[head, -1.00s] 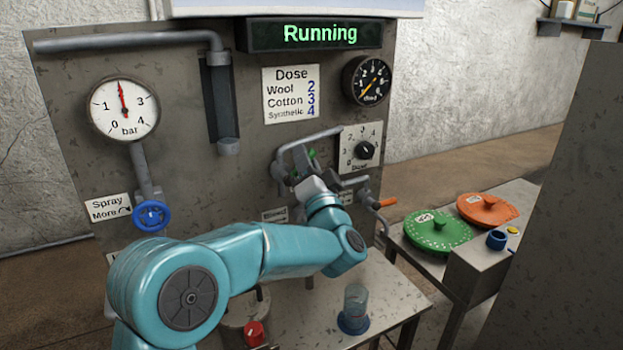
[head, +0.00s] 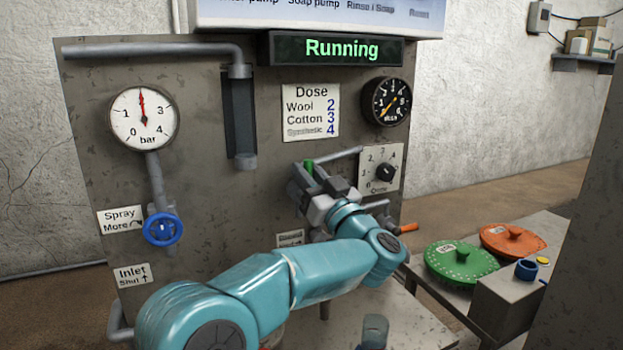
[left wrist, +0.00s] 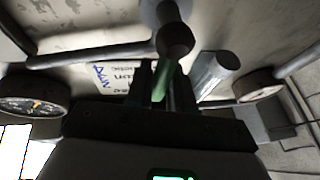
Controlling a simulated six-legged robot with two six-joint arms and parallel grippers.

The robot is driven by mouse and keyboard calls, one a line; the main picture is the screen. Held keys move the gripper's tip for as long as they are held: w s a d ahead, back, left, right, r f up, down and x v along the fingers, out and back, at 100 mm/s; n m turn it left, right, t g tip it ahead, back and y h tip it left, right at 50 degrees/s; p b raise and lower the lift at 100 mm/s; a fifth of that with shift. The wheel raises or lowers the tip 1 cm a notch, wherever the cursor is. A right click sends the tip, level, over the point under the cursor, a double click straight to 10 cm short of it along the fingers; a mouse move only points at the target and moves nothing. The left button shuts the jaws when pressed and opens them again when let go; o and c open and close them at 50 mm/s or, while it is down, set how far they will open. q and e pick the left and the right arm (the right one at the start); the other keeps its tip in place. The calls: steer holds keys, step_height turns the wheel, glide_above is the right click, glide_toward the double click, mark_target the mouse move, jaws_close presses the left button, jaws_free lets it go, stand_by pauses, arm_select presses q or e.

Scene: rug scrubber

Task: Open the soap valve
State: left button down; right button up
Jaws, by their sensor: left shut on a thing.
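A green valve handle (head: 309,167) stands in front of the middle of the grey metal panel, below the Dose card. It is mostly hidden by my gripper in the head view. My left gripper (head: 304,178) is shut on it. In the left wrist view the green handle (left wrist: 163,80) sits between the two dark fingers (left wrist: 161,88), with a dark round pipe fitting beyond its end. A small label (head: 290,238) below the gripper is too small to read, so I cannot read a soap marking. My right gripper is in neither view.
A pipe (head: 338,157) and a numbered dial plate (head: 380,158) are close right of the gripper. An orange-tipped lever (head: 408,228) sits lower right. A blue wheel (head: 162,229) and pressure gauge (head: 143,118) are left. The display (head: 340,49) reads Running.

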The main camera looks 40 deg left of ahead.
arm_select(q)
steer(key=shift+s+a+r+n, duration=0.15)
steer(key=shift+r+n, duration=0.15)
steer(key=shift+n, duration=0.2)
steer(key=c, duration=1.1)
jaws_free()
steer(key=shift+f+g, duration=0.15)
steer(key=shift+g, duration=0.15)
steer(key=shift+f, duration=0.1)
steer(key=shift+d+f, duration=0.1)
steer(key=shift+d, duration=0.3)
steer(key=b+v, duration=0.1)
steer(key=v, duration=1.4)
steer(key=shift+s+d+f, duration=0.1)
steer(key=shift+s+d, duration=0.1)
steer(key=shift+d, duration=0.05)
